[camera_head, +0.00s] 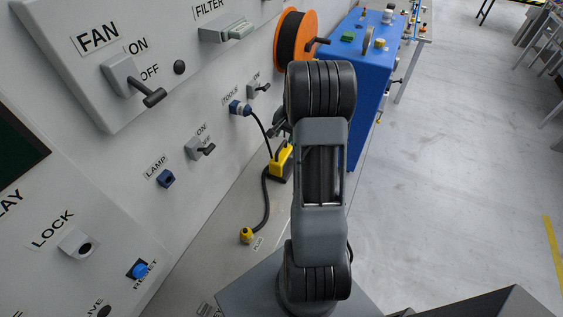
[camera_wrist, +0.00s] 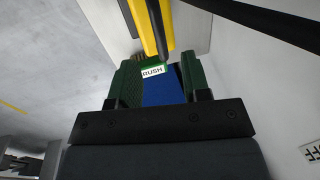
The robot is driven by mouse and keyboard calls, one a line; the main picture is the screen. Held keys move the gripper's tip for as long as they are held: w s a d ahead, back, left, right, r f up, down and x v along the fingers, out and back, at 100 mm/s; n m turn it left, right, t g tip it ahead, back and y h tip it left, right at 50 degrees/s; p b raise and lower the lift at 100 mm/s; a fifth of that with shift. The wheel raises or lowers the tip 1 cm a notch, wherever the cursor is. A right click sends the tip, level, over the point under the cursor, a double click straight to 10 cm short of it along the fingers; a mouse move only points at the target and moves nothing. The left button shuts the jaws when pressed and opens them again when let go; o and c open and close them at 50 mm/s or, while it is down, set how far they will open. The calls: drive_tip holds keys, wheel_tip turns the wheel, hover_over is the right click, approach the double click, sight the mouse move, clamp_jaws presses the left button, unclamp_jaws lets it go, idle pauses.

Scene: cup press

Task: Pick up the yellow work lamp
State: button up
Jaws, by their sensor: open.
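The yellow work lamp (camera_head: 281,161) is on the narrow grey ledge beside the panel wall in the head view, partly hidden behind my arm. In the wrist view a yellow body with a dark bar (camera_wrist: 151,25), likely the lamp, comes in from the top edge and ends just beyond the fingertips. My gripper (camera_wrist: 160,62) is open, with its two green-padded fingers apart. A blue surface and a label reading RUSH show between them. No contact with the yellow body can be made out. In the head view my arm hides most of the gripper.
A dark cable runs from the lamp to a yellow plug (camera_head: 247,236) on the ledge. Another cable hangs from the TOOLS socket (camera_head: 239,107). Switches and an orange reel (camera_head: 309,27) are on the wall. A blue cabinet (camera_head: 372,72) stands beyond my arm.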

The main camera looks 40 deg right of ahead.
sight(281, 146)
drive_tip(key=shift+w+a+f+p, duration=0.15)
drive_tip(key=shift+w+f+p, duration=0.1)
drive_tip(key=shift+f, duration=0.95)
drive_tip(key=shift+w+a+f+p, duration=0.15)
drive_tip(key=shift+f+p, duration=0.15)
drive_tip(key=shift+f, duration=0.85)
drive_tip(key=shift+w+a+f+p, duration=0.15)
drive_tip(key=shift+w+f+p, duration=0.1)
drive_tip(key=shift+f, duration=0.95)
clamp_jaws()
drive_tip(key=shift+r, duration=0.1)
